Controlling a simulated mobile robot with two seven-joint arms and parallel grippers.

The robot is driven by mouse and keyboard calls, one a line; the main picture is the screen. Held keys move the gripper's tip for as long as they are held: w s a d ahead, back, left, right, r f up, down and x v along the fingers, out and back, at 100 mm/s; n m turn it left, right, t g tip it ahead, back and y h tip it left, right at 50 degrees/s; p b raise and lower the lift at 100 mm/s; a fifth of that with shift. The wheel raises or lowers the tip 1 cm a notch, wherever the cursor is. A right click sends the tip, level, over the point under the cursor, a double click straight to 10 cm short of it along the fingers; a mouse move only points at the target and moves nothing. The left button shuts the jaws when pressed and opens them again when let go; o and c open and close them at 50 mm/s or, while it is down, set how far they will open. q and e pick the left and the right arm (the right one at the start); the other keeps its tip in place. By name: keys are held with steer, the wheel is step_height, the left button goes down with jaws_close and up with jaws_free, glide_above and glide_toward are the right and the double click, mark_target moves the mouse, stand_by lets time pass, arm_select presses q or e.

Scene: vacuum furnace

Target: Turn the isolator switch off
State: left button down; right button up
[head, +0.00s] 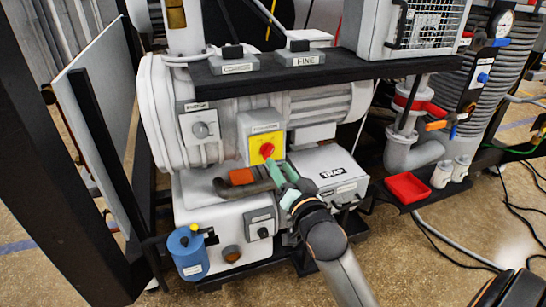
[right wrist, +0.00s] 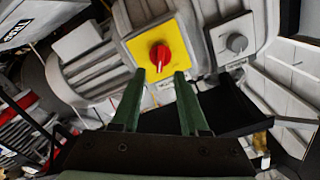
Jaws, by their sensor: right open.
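The isolator switch (head: 266,150) is a red rotary knob on a yellow plate, fixed to a grey box on the front of the pale pump body. In the right wrist view the red knob (right wrist: 159,56) shows on its yellow plate (right wrist: 182,36), just beyond the fingertips. My right gripper (head: 278,172) has green fingers and reaches up from below toward the knob. In the right wrist view its open fingers (right wrist: 160,75) stand either side of the knob's line, apparently short of it. Nothing is between them. My left gripper is not in view.
A grey knob on a plate (head: 200,130) sits left of the switch. A black shelf (head: 330,72) overhangs above. A white box labelled TRAP (head: 330,168) is close on the right. An orange-and-dark handle (head: 242,176) lies below. A blue canister (head: 188,255) and red tray (head: 407,188) stand farther out.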

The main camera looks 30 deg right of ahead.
mark_target(271, 153)
steer(key=shift+x, duration=2.7)
jaws_close()
